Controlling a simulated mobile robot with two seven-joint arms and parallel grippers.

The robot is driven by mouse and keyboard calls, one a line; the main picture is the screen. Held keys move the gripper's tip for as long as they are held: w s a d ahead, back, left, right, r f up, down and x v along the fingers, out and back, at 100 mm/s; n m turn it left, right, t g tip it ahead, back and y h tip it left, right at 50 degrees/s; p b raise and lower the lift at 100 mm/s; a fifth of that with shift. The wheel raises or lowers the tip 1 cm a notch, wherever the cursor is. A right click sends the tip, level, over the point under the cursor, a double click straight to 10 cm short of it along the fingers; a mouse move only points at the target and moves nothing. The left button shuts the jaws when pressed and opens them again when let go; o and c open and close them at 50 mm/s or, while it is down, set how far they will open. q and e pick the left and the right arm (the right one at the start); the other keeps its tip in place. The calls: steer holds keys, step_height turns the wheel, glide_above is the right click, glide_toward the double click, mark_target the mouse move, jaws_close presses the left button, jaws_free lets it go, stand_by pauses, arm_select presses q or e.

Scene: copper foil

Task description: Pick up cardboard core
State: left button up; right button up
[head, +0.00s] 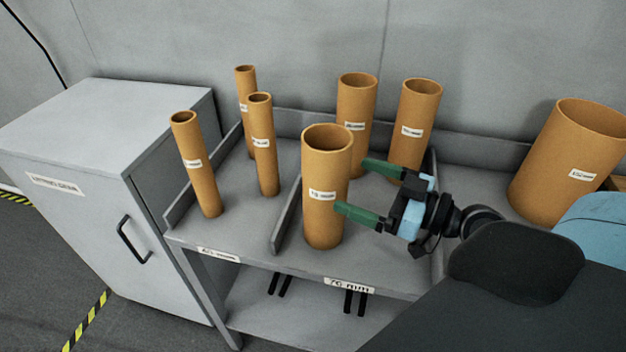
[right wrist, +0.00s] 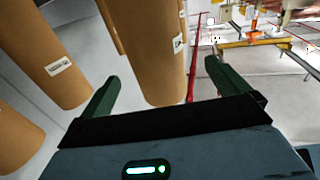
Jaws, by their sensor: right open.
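Several upright brown cardboard cores with white labels stand on a grey shelf unit (head: 235,232). The wide front core (head: 326,215) is in the section labelled "76 mm". My right gripper (head: 351,186) comes in from the right at this core, with its green fingers apart. One fingertip overlaps the core's right front edge and the other is at its far right side. In the right wrist view a core (right wrist: 152,45) shows between the open fingers (right wrist: 162,73); contact cannot be told. My left gripper is not in view.
Two wide cores (head: 357,100) (head: 420,100) stand behind, close to the far finger. Thinner cores (head: 198,170) (head: 264,150) (head: 246,85) stand left of a low divider (head: 287,215). A large core (head: 560,165) is at right, a grey cabinet (head: 75,150) at left.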

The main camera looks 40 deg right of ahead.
mark_target(347, 174)
steer(key=shift+r, duration=0.15)
steer(key=shift+w+a+r+p, duration=0.1)
steer(key=shift+w+a+p, duration=0.15)
steer(key=shift+p, duration=0.2)
steer(key=shift+w+a, duration=0.1)
steer(key=shift+w, duration=0.3)
steer(key=shift+w+a+f, duration=0.2)
steer(key=shift+w, duration=0.2)
steer(key=w+p, duration=0.2)
steer(key=w+a, duration=0.1)
steer(key=w, duration=0.1)
steer(key=shift+w+a+r+p, duration=0.1)
steer(key=shift+r+p, duration=0.3)
steer(key=shift+w+a+f, duration=0.2)
steer(key=shift+w+a, duration=0.05)
steer(key=shift+w, duration=0.15)
steer(key=shift+f, duration=0.1)
steer(key=c, duration=0.4)
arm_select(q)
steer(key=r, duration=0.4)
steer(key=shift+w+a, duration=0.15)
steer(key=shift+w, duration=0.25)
arm_select(e)
steer(key=c, duration=1.1)
